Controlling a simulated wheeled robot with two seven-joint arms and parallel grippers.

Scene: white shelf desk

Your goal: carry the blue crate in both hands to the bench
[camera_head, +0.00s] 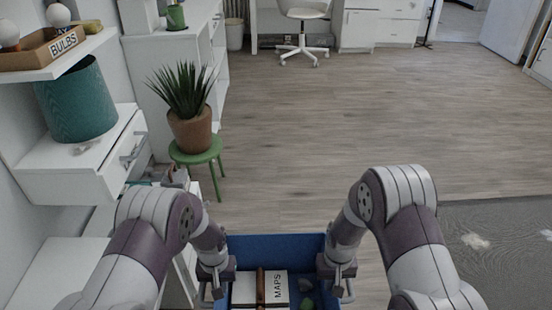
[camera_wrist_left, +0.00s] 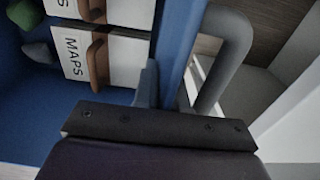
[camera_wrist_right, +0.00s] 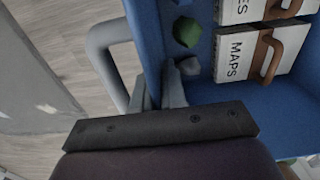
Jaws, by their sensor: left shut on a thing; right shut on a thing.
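The blue crate (camera_head: 276,246) is at the bottom centre of the head view, between my two arms; its near part is cut off. My left gripper (camera_head: 218,285) is shut on its left side and my right gripper (camera_head: 339,283) on its right side. In the left wrist view, the crate wall (camera_wrist_left: 178,35) and a grey handle (camera_wrist_left: 232,60) are at the jaws. The right wrist view shows the opposite wall (camera_wrist_right: 148,35) and handle (camera_wrist_right: 108,60). I cannot pick out the bench.
A potted plant (camera_head: 190,130) stands on a green stool (camera_head: 200,155), ahead left. White shelf furniture (camera_head: 70,185) with a teal lampshade (camera_head: 78,105) lines the left. Open wood floor (camera_head: 330,130) lies ahead, a grey rug (camera_head: 500,260) at right, an office chair (camera_head: 303,40) far back.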

